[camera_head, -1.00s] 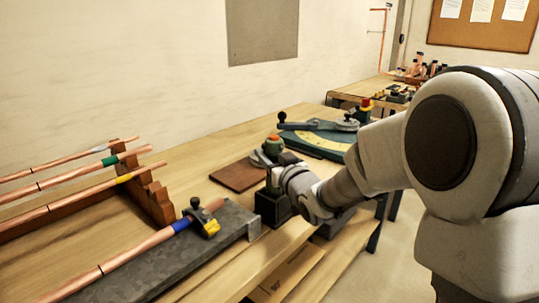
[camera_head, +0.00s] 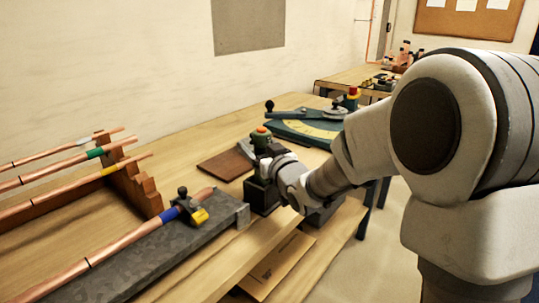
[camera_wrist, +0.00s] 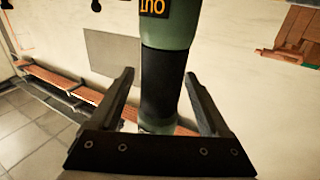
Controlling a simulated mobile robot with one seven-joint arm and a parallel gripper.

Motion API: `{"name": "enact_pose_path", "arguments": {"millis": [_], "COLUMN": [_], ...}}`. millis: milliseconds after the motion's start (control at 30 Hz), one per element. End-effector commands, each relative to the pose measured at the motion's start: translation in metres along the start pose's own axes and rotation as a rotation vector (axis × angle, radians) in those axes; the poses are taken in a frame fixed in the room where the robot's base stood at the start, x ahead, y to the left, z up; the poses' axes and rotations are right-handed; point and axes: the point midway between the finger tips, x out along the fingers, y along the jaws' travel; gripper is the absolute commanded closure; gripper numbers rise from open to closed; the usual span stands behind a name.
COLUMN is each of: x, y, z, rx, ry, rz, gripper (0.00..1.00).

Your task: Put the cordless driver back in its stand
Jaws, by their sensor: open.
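In the wrist view the driver's green body and black grip (camera_wrist: 166,85) pass between the two spread fingers of my gripper (camera_wrist: 159,76). The fingers are open, with a gap visible on each side. My wrist hides the join of driver and stand, so I cannot tell how deep it sits.
A brown board (camera_head: 226,164) lies left of the driver. A grey slab with a yellow-and-black clamp (camera_head: 193,209) and copper pipe is nearer on the left, beside a wooden pipe rack (camera_head: 137,185). A green bender with a yellow dial (camera_head: 312,129) stands behind.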

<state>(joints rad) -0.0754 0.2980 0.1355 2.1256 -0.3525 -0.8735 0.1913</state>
Motion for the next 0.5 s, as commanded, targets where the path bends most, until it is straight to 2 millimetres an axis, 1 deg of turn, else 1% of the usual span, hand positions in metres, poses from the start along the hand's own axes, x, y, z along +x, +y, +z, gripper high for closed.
{"name": "enact_pose_path", "arguments": {"millis": [167,500], "x": [-0.025,-0.101], "y": [0.001,0.001], "z": [-0.002,-0.003], "rx": [-0.001,-0.002], "ry": [0.001,0.004], "rz": [0.003,0.003], "gripper": [0.19,0.19]}}
